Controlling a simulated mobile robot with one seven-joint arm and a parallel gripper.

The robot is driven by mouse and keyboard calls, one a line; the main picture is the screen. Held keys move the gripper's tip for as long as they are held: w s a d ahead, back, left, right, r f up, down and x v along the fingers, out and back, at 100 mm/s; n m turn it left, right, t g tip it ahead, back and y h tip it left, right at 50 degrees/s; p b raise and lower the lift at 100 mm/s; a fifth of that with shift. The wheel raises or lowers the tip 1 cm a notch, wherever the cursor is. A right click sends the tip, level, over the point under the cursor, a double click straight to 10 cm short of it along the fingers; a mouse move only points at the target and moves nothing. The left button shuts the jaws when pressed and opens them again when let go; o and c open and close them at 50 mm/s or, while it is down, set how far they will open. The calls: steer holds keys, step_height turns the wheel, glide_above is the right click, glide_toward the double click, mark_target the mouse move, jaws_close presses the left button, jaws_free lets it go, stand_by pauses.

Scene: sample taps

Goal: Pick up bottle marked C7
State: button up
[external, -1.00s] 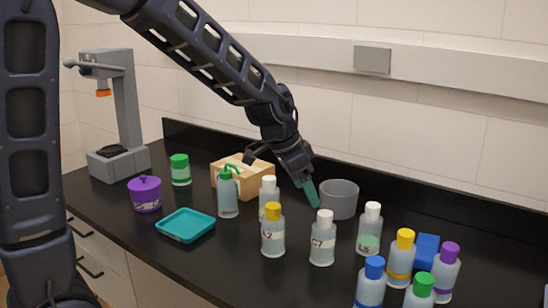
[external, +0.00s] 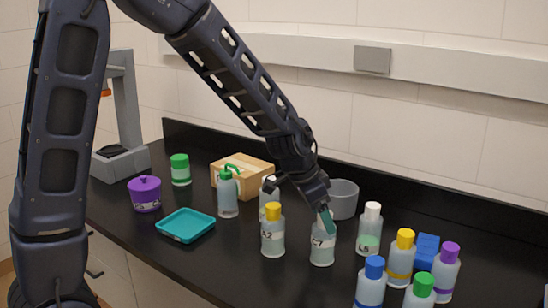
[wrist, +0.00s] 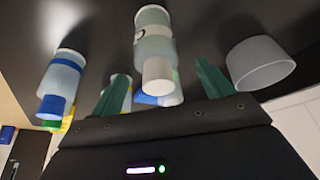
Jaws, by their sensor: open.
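The bottle marked C7 (external: 322,246) stands upright on the black counter in the external view, with its cap mostly hidden by my fingers. My gripper (external: 325,221) is open and empty, pointing down, with its teal fingertips in line with the top of C7. I cannot tell from this view whether they touch it. In the wrist view, a white-capped bottle (wrist: 153,42) shows in the gap between my spread green fingers (wrist: 160,88). Its label is not readable there, so I cannot tell whether it is C7.
A white-capped bottle marked L5 (external: 369,230) stands to the right of C7, and a yellow-capped bottle (external: 272,236) to its left. A grey cup (external: 344,199) is behind. Blue-capped (external: 370,283) and other bottles crowd the front right. A teal tray (external: 186,225) lies left.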

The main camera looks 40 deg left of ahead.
mark_target(323, 238)
steer(key=shift+d+x, duration=0.1)
steer(key=shift+x, duration=0.85)
steer(key=shift+d+x, duration=0.15)
steer(key=shift+x, duration=0.8)
steer(key=c, duration=1.6)
